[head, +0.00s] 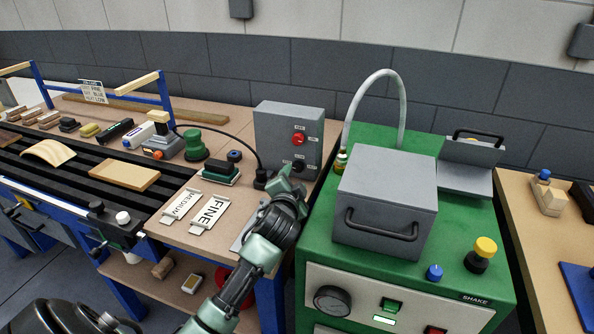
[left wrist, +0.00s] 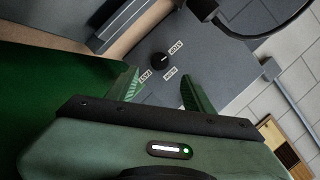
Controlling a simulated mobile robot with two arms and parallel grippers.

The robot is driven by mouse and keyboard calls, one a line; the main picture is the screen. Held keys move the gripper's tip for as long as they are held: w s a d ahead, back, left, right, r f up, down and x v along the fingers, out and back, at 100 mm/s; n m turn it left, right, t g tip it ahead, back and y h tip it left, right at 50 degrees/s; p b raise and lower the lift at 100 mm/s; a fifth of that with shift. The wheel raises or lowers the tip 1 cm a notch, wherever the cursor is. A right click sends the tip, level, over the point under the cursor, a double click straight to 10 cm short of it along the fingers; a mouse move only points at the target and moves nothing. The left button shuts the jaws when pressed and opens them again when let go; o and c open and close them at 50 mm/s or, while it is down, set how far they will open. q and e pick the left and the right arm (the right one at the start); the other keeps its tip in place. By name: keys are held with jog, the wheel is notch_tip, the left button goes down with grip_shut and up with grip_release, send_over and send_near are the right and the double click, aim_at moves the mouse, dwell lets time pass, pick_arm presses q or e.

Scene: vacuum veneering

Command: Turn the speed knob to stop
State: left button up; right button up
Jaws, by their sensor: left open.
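The black speed knob (head: 298,165) is low on the front of the grey control box (head: 270,128), below a red knob (head: 299,139). My left gripper (head: 286,182) is just in front of the box, near the knob. In the left wrist view its two fingers (left wrist: 160,88) are open and empty, and the knob shows beyond the gap between them, apart from both. My right gripper is not in view.
A green machine (head: 318,230) with a grey lidded box (head: 388,195) stands close on the right. A black cable (head: 228,132) arches left of the control box.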

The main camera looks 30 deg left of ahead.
aim_at(298, 168)
pick_arm(q)
jog(key=x, duration=0.7)
jog(key=shift+w, duration=0.1)
grip_shut()
jog(key=shift+a+r+n+p, duration=0.1)
jog(key=shift+r+n+p, duration=0.25)
jog(key=shift+p, duration=0.35)
jog(key=shift+f+n+h, duration=0.15)
jog(key=shift+n+h, duration=0.1)
jog(key=shift+h, duration=0.05)
jog(key=shift+f, duration=0.15)
